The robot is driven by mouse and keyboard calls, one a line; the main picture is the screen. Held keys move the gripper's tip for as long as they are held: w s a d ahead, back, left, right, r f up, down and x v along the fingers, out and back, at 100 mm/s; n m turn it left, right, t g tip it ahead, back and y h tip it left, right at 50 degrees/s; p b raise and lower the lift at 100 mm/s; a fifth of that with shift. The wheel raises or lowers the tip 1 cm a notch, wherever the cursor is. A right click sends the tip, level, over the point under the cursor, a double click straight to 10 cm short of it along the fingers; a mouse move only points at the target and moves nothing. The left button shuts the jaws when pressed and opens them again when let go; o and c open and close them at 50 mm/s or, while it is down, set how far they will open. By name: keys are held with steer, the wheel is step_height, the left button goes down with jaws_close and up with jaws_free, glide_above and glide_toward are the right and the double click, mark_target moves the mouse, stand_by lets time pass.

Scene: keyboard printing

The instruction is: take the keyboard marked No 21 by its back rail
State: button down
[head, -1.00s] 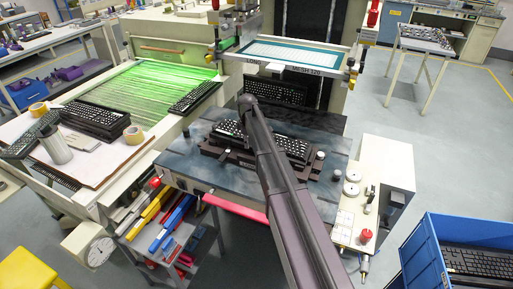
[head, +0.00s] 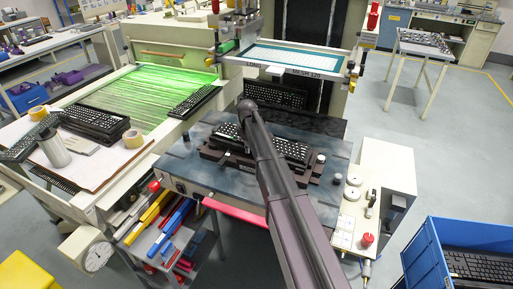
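A black keyboard (head: 291,150) with pale key legends sits in a dark fixture (head: 213,153) on the printing machine's grey bed (head: 180,165). My arm crosses in front of it and hides its middle. Other black keyboards lie in a stack (head: 95,122) on the left table, singly at the green-lit bed's right edge (head: 194,100), and in the blue crate (head: 480,262) at the lower right. No number 21 can be read on any of them. My gripper is hidden behind or below my arm, so its fingers do not show.
A framed screen (head: 300,58) marked "MESH 120" hangs above and behind the fixture. A white side panel (head: 352,205) with knobs and a red button (head: 367,239) stands to the right. A pink-red bar (head: 237,212) runs along the bed's front.

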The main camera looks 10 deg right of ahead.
steer(key=shift+r, duration=0.2)
stand_by(0.4)
step_height(320, 180, up, 4)
steer(key=p, duration=0.4)
steer(key=shift+f, duration=0.2)
steer(key=s+a+r+p, duration=0.1)
steer(key=s+a, duration=0.1)
steer(key=s, duration=1.4)
